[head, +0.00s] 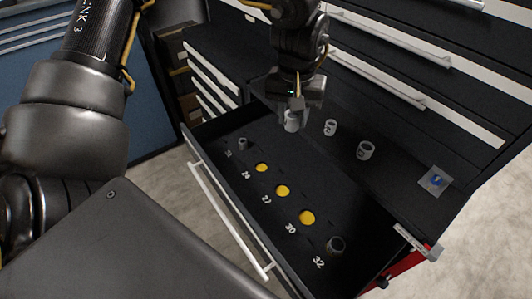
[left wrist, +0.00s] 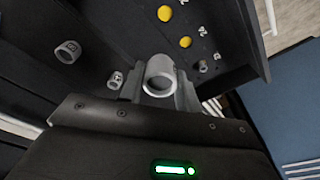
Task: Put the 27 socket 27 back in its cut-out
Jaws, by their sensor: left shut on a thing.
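My left gripper (head: 293,108) is shut on a grey socket (head: 292,121), held above the drawer's back edge. The held socket also shows between the fingers in the left wrist view (left wrist: 160,75); I cannot read its number. The 27 cut-out (head: 282,191) is an empty yellow round in the black drawer insert, in front of the gripper and below it. Empty yellow cut-outs lie on either side of it: one farther back (head: 262,167) and the 30 cut-out (head: 307,217) nearer. My right gripper is not in view.
A dark socket (head: 336,245) stands by the 32 mark and another (head: 242,143) at the row's far end. Two loose grey sockets, a small one (head: 330,127) and a larger one (head: 366,150), stand behind the row. A blue-marked tag (head: 436,181) lies right. The drawer (head: 230,218) is open.

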